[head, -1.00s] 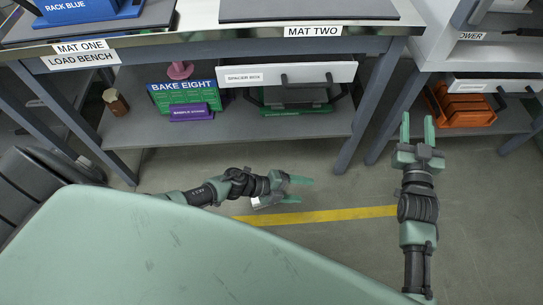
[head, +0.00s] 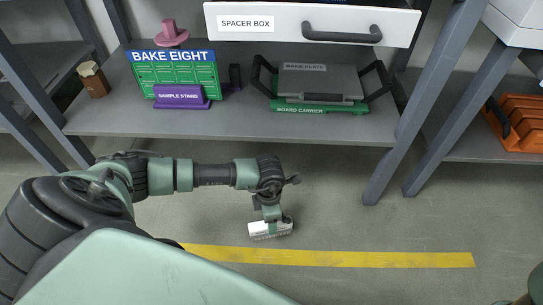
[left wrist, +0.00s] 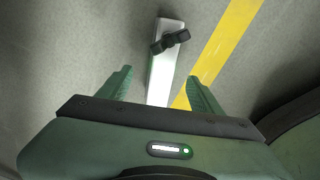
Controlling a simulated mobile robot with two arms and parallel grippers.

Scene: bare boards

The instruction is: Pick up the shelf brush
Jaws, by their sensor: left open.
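The shelf brush, which I take to be the white bar with a dark grip across it, lies on the floor below my left gripper. In the head view the brush (head: 270,231) shows a pale, fringed lower edge under the fingers. In the left wrist view the brush (left wrist: 163,75) runs lengthwise between the spread fingers, its dark grip beyond the fingertips. My left gripper (left wrist: 160,76) is open and points down; in the head view it (head: 271,215) partly hides the brush. I cannot tell if the fingers touch it. My right gripper is not in view.
A shelf board (head: 230,122) above and behind the arm bears the Bake Eight sign (head: 172,75), a purple sample stand (head: 181,97) and a board carrier (head: 318,107). Bench legs (head: 385,172) stand to the right. A yellow floor line (head: 350,258) crosses bare floor.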

